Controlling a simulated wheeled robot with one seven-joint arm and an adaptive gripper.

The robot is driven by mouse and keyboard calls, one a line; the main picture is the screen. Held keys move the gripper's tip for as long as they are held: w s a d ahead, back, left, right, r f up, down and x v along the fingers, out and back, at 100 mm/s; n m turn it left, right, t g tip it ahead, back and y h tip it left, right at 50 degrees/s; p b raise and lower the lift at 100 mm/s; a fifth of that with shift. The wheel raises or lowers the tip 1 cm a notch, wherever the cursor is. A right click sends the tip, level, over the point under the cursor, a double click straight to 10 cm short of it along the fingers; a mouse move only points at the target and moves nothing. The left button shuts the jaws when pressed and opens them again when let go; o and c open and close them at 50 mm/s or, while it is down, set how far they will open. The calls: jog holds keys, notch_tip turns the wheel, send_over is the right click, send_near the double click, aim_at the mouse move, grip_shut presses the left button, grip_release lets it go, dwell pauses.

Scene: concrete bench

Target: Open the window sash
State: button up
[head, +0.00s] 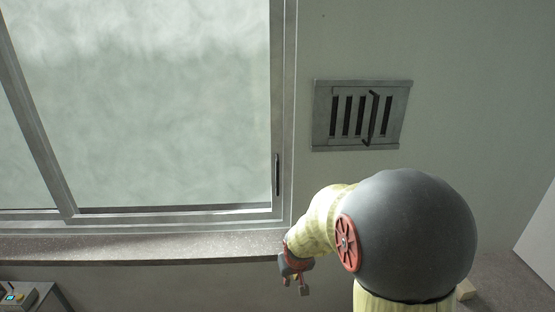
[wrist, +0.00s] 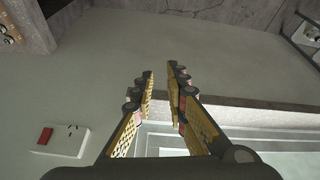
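The window sash (head: 54,180) is a large frosted pane in a grey frame at the left of the head view. Its right edge sits against the right side of the window frame (head: 291,100), with no gap that I can see. A slim dark upright handle (head: 277,175) is on the sash's right edge. My gripper (head: 295,288) is below the sill's right end, lower than the handle and apart from it. In the wrist view my gripper (wrist: 160,75) has its fingers apart with nothing between them. Pale frame parts (wrist: 240,130) show behind the fingers; the handle cannot be made out there.
A grey vent (head: 322,115) with slots and a dark lever is on the wall right of the window. The stone sill (head: 140,247) runs under the window. A control box (head: 25,297) is at the lower left. A white plate with a red switch (wrist: 68,140) shows in the wrist view.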

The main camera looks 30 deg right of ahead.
jog(key=w+d+t+h+p, duration=0.2)
jog(key=w+d+t+p, duration=0.2)
jog(key=w+d, duration=0.55)
jog(key=t+h, duration=0.2)
jog(key=t, duration=0.7)
send_near(278, 176)
jog(key=x, duration=0.3)
jog(key=p+x, duration=0.2)
jog(key=x, duration=0.5)
jog(key=shift+w+d+f, duration=0.1)
jog(key=shift+w+f, duration=0.05)
jog(key=shift+w, duration=0.1)
jog(key=shift+c, duration=0.4)
grip_shut()
